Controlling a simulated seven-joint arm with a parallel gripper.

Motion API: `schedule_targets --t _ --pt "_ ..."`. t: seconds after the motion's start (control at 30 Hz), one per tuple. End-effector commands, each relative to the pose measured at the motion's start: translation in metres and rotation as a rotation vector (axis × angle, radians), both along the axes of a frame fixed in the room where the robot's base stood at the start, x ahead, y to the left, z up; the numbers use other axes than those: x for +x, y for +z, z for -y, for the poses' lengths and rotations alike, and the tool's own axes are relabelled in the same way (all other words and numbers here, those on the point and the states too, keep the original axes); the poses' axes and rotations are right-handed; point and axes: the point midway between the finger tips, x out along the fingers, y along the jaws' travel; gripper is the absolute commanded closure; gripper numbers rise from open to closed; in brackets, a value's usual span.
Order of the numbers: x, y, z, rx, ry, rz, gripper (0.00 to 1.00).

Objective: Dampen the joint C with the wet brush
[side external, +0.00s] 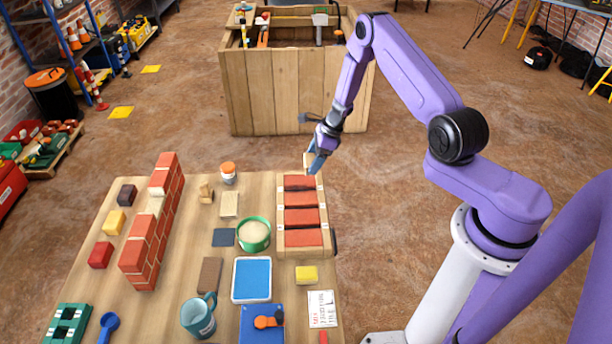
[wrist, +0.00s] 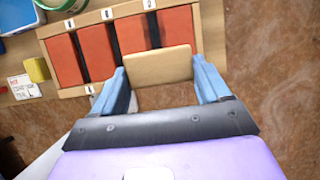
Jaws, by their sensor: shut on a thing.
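My gripper (side external: 318,153) is shut on a tan, flat-faced block (wrist: 158,65), which may be the brush's wooden body; no bristles show. In the wrist view, the two blue fingers (wrist: 170,85) sit on either side of it. The held block is at the far end of the wooden frame (side external: 324,215) and overlaps the end brick in the wrist view. The frame holds red bricks (side external: 302,217) in a row with dark joints between them. The joint (wrist: 152,30) nearest the held block looks dark. Small white labels (wrist: 107,14) mark the joints, but their letters are unreadable.
A small brick wall (side external: 150,225) stands on the left of the table. A green tub (side external: 254,246), a blue tray (side external: 251,280), a mug (side external: 198,318) and a yellow sponge (side external: 306,275) stand near the frame. A wooden crate (side external: 290,100) stands beyond the table.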

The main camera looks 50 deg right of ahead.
Motion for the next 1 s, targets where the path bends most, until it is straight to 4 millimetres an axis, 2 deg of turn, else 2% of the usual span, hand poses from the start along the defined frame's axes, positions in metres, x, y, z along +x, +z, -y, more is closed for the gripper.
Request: schedule_targets --t 0.17,0.4,0.53,1.0 --pt "-0.002 0.000 0.001 0.000 -0.001 0.000 0.73" --pt "-0.021 0.000 0.009 0.000 -0.001 0.000 0.73" --pt "-0.022 -0.003 0.009 0.000 0.000 0.000 0.73" --pt "-0.022 -0.041 0.010 0.001 -0.001 -0.001 0.73"
